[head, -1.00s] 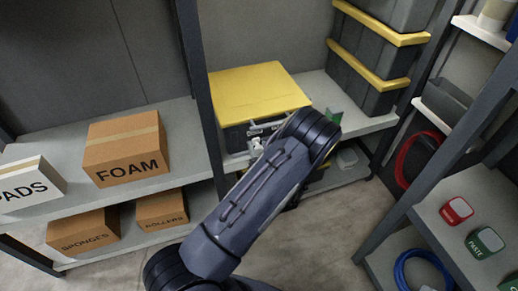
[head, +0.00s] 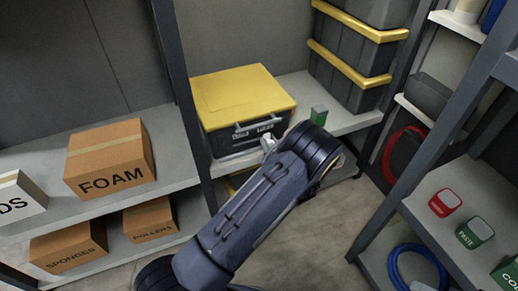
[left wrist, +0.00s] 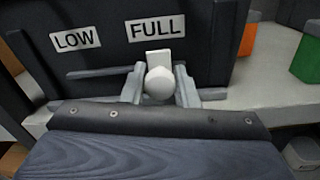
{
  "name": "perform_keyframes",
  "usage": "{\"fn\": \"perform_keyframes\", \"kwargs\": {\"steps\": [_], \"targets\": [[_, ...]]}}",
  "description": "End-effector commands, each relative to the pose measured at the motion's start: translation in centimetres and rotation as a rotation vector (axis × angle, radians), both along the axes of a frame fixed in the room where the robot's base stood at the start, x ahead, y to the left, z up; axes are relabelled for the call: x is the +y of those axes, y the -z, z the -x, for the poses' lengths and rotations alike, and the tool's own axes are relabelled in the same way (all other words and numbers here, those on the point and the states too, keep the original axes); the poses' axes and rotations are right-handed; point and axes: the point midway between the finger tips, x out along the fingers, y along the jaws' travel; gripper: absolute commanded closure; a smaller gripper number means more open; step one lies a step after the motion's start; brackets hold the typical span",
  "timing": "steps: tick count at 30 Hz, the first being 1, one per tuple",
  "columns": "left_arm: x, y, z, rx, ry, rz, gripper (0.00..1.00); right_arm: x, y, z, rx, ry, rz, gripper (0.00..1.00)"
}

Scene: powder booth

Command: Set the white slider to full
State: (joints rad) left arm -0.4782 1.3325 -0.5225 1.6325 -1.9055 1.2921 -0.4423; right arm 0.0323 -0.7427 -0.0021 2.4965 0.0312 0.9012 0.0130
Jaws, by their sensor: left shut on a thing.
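The dark box with a yellow lid (head: 243,93) stands on the back shelf. In the left wrist view its front has a LOW label (left wrist: 75,40) at left and a FULL label (left wrist: 155,34) to the right of it. A slot (left wrist: 95,73) runs below the labels. The white slider (left wrist: 159,84), with a round knob, sits below the FULL label. My left gripper (left wrist: 160,92) is shut on the slider, one finger on each side of the knob. In the head view the left gripper (head: 268,145) is at the box's front, partly hidden by my arm. My right gripper is not in view.
A green block (head: 319,115) stands right of the box. Dark cases with yellow bands (head: 350,50) are stacked behind it. A rack post (head: 183,90) rises left of the box. A FOAM carton (head: 110,160) sits on the left shelf. The floor in front is clear.

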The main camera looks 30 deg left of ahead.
Motion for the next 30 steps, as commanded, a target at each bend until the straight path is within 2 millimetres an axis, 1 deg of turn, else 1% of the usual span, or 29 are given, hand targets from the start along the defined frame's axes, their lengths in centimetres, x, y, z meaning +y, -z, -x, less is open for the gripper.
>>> {"fn": "perform_keyframes", "kwargs": {"steps": [1,8,9,13,14,23,26,30], "targets": [[-0.2,0.0,-0.2,0.003,0.006,-0.001,1.0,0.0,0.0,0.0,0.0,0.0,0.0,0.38],[-0.3,0.0,-0.3,0.004,0.01,0.0,1.0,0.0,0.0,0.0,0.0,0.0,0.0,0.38],[-0.3,0.0,-0.3,0.004,0.01,0.0,0.7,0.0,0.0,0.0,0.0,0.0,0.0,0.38],[-0.3,0.0,-0.3,0.003,0.009,0.0,0.53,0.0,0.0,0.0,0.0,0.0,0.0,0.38],[-0.3,-0.1,-0.3,0.003,0.009,0.0,0.51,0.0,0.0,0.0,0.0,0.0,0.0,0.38],[-0.5,-0.1,0.0,0.002,0.007,0.0,0.51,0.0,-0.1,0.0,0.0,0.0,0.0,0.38],[-1.3,-0.2,0.6,0.002,0.009,0.001,0.51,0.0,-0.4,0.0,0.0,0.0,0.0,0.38],[-3.3,-0.2,2.2,0.002,0.012,0.0,0.51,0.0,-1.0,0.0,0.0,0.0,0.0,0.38]]}}
